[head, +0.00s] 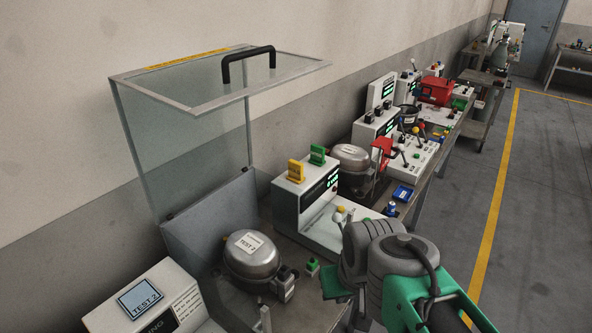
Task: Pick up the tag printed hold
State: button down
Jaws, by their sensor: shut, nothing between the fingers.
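Two upright tags stand on top of a white test unit (307,200) near the middle of the head view. One is a yellow tag (295,171) and the other, just behind and to its right, is a green tag (317,155). Their print is too small to read, so I cannot tell which one says hold. My arm, grey and green, reaches in from the lower right, in front of and below the tags, well apart from them. I cannot make out the fingers of my gripper.
A red toolbox (434,91) and control consoles line the bench farther back. The floor (545,190) at right is clear.

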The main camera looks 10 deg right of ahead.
aim_at(295, 168)
jog(key=k, duration=0.5)
jog(key=z, duration=1.75)
jog(key=i, duration=1.55)
jog(key=u, duration=3.8)
